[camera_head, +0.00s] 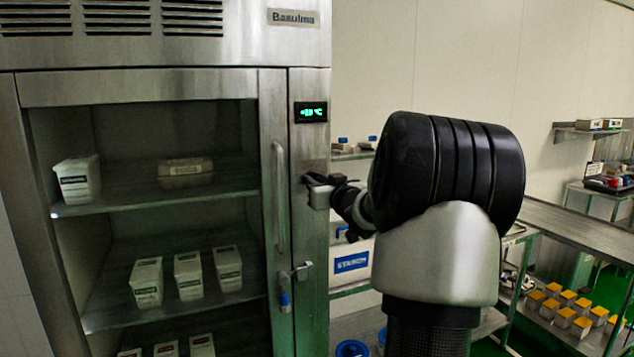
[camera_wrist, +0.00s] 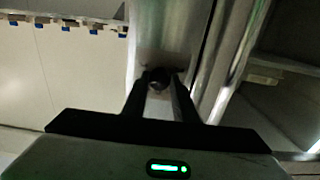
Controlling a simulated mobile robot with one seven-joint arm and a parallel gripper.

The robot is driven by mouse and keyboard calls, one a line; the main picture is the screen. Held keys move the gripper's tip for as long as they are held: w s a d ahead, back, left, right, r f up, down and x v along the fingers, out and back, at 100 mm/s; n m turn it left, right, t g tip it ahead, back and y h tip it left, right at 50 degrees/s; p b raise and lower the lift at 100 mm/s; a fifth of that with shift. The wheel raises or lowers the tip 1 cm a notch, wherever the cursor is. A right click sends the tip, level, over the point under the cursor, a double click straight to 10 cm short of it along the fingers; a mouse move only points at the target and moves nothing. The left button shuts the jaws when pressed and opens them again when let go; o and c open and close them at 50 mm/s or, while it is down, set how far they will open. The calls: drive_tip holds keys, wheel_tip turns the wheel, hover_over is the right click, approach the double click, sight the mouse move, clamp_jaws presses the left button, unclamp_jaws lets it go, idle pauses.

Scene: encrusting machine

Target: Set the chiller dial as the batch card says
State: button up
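The steel chiller (camera_head: 273,45) stands at the left, with a green lit display (camera_head: 310,112) whose digits are too blurred to read. The chiller dial is a small dark round knob (camera_wrist: 158,79) in the wrist view, on the steel panel beside a long upright bar. My gripper (camera_head: 318,186) is at this panel below the display and hides the dial in the head view. In the wrist view my gripper's fingertips (camera_wrist: 161,77) lie on either side of the dial. I cannot tell whether they touch it. The batch card cannot be made out.
A long vertical handle (camera_head: 279,198) and a latch (camera_head: 302,271) are just left of and below my gripper. White tubs (camera_head: 188,275) stand on the chiller shelves. At the right are a steel counter (camera_head: 580,228) and several yellow-topped containers (camera_head: 565,317).

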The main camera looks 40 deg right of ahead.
drive_tip(key=shift+f+n+b, duration=0.1)
drive_tip(key=shift+n+b, duration=0.25)
drive_tip(key=shift+n, duration=0.05)
drive_tip(key=m+b, duration=1.2)
drive_tip(key=m, duration=0.4)
drive_tip(key=m+b, duration=1.2)
drive_tip(key=m, duration=0.4)
drive_tip(key=shift+r+m+b, duration=0.2)
drive_tip(key=shift+m+b, duration=0.1)
drive_tip(key=shift+m, duration=0.1)
idle(0.6)
